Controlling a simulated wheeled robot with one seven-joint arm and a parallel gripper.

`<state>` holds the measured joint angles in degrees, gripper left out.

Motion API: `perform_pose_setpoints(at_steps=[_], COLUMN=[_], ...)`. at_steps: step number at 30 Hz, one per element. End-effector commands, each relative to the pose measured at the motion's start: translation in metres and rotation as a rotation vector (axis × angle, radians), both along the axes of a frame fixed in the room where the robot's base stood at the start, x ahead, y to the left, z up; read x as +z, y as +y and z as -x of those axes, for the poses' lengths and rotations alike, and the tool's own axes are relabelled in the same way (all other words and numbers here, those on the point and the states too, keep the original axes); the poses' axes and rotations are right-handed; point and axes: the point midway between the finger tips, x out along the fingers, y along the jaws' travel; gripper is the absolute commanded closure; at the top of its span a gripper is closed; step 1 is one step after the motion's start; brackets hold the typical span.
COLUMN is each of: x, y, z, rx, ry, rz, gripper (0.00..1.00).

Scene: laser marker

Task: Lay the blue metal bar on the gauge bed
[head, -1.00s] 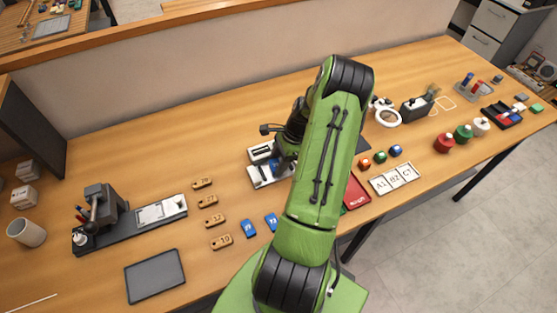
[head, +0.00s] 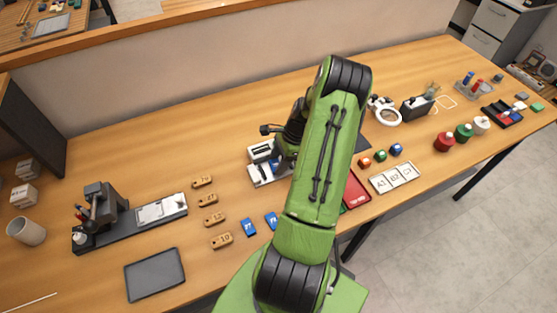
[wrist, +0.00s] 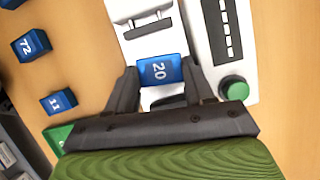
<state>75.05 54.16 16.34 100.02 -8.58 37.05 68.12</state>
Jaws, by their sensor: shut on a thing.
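The blue metal bar marked 20 (wrist: 158,71) is between the fingers of my gripper (wrist: 160,84), which is shut on it. In the wrist view the bar lies over the white gauge (wrist: 196,28), across its bed. I cannot tell whether the bar touches the bed or hangs just above it. In the head view the gauge (head: 261,151) stands mid-table, left of my green arm, with a bit of blue showing at its front. My arm hides most of the gripper there.
Two other blue bars, 72 (wrist: 31,45) and 11 (wrist: 58,102), lie beside the gauge. Several wooden tags (head: 214,219) are further left. A green button (wrist: 234,89) sits on the white housing. A dark tray (head: 155,274) lies front left.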

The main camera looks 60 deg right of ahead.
Motion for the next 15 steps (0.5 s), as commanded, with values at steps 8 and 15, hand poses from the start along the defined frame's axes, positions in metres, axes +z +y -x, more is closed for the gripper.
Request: perform_pose_setpoints(at_steps=[8,15], x=[0.0000,0.0004], y=[-0.0003,-0.0013], z=[0.0000,-0.0013], rx=[0.000,0.000], ry=[0.000,-0.004], rz=[0.001,0.005], gripper=[0.26,0.18])
